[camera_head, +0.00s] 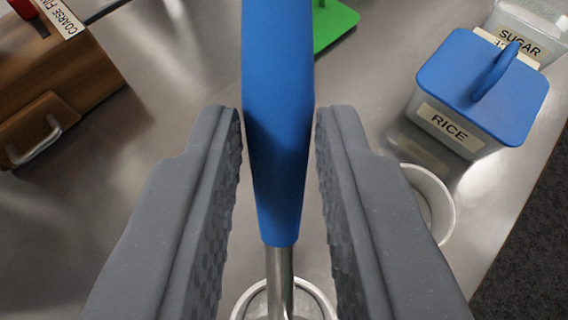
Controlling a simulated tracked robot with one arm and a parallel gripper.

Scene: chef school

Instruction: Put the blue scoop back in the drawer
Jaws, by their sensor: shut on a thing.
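The blue scoop (278,120) has a long blue handle and a metal shaft (280,275) running down toward the bottom edge. My gripper (278,125) is shut on the blue handle, with one grey finger on each side. A round, pale rim (243,303) shows around the lower shaft; I cannot tell whether it is the scoop's bowl or a separate cup below. A brown wooden box (60,60) stands at the upper left.
A rice container (455,125) with a blue lid stands at the right, with a sugar container (520,40) behind it. A white round cup (440,205) is right of my gripper. A green base (330,25) stands at the top. The steel counter (160,120) is clear toward the box.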

